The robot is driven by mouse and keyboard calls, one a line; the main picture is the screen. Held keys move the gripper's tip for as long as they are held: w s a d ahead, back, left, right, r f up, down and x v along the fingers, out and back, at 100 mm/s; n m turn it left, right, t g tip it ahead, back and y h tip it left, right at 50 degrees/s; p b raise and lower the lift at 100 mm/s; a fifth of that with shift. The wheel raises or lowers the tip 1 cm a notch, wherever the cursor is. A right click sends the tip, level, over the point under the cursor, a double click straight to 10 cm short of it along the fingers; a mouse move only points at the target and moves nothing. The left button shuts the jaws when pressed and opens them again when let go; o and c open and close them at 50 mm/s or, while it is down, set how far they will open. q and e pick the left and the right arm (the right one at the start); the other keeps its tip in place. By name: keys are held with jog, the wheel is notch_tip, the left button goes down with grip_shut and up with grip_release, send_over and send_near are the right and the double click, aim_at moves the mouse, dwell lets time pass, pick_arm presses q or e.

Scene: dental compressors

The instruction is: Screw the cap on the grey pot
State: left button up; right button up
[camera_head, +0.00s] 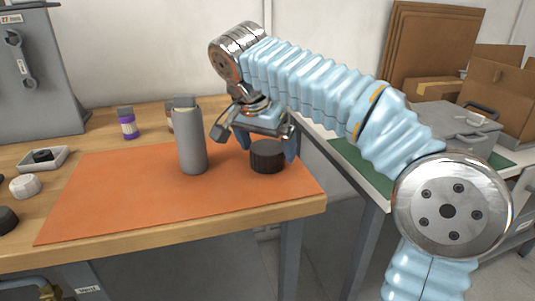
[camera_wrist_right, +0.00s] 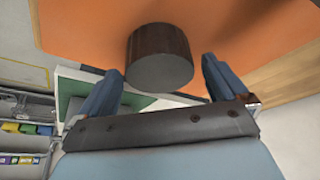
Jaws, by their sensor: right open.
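The grey pot (camera_head: 191,142) stands upright on the orange mat (camera_head: 110,205), with no cap seen on its top. A dark ribbed cap (camera_head: 267,157) sits on the mat to the right of the pot, near the mat's right side. My right gripper (camera_head: 267,146) is open over the cap, with its blue fingers on either side. In the right wrist view the cap (camera_wrist_right: 160,56) lies between and just beyond the fingertips (camera_wrist_right: 160,70), with gaps on both sides. My left gripper is not in view.
A purple-labelled bottle (camera_head: 127,124) and another container (camera_head: 180,103) stand behind the pot. A white tray (camera_head: 43,158), a white knob-like piece (camera_head: 25,185) and a dark one (camera_head: 7,219) are at the left. The mat's front left is clear.

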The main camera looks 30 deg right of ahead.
jog(key=shift+x, duration=0.8)
jog(key=c, duration=0.9)
jog(key=shift+c, duration=0.2)
jog(key=shift+r, duration=0.1)
